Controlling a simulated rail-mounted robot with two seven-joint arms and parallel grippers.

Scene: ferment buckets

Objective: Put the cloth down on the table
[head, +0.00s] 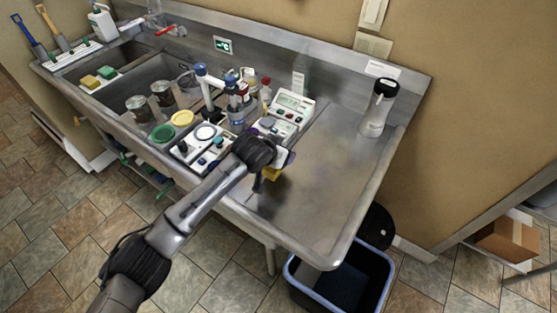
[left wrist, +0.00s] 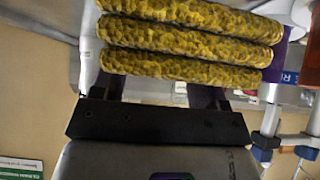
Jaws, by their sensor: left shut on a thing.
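The cloth (left wrist: 185,42) is yellow, with dark mottling and several thick folds, and fills the top of the left wrist view. My left gripper (left wrist: 158,92) is shut on it. My arm hides most of the cloth there. I cannot tell how far above the table it is. My right gripper is not in view.
A digital scale (head: 291,106) and several bottles and jars stand left of the clear area. The sink (head: 130,85) is further left. A bin (head: 340,285) stands below the front right corner.

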